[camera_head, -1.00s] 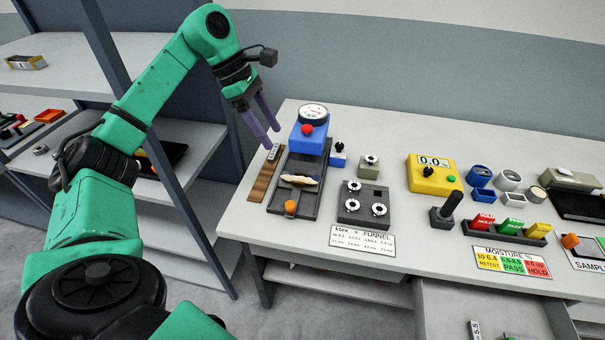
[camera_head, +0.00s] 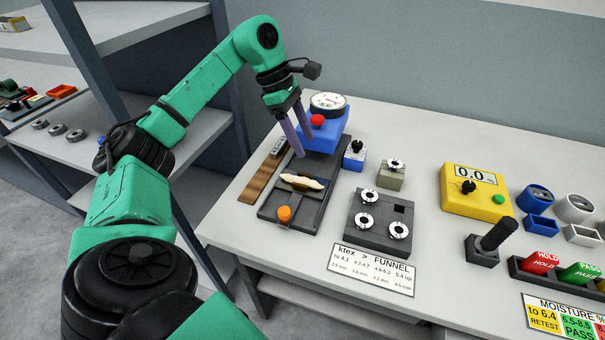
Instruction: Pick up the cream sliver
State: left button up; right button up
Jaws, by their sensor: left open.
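The cream sliver (camera_head: 301,181) is a short pale strip lying across a small holder on the dark grey plate (camera_head: 292,214) of the blue dial gauge device (camera_head: 324,134). My left gripper (camera_head: 302,152) points down above the back part of that plate, just behind the sliver. Its two purple fingers are apart, and nothing shows between them. From this view I cannot tell how high the fingertips are above the plate. My right gripper is not in view.
A wooden strip (camera_head: 262,178) lies left of the plate, and an orange knob (camera_head: 284,213) stands at its front. A grey funnel block (camera_head: 381,221), a yellow meter (camera_head: 474,190) and a black lever (camera_head: 490,238) stand to the right. A shelf rack's post (camera_head: 178,215) is at the left.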

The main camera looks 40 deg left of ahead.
aim_at(321, 184)
pick_arm(q)
jog(key=p+x, duration=0.3)
jog(key=x, duration=0.9)
jog(key=shift+f, duration=0.3)
grip_shut()
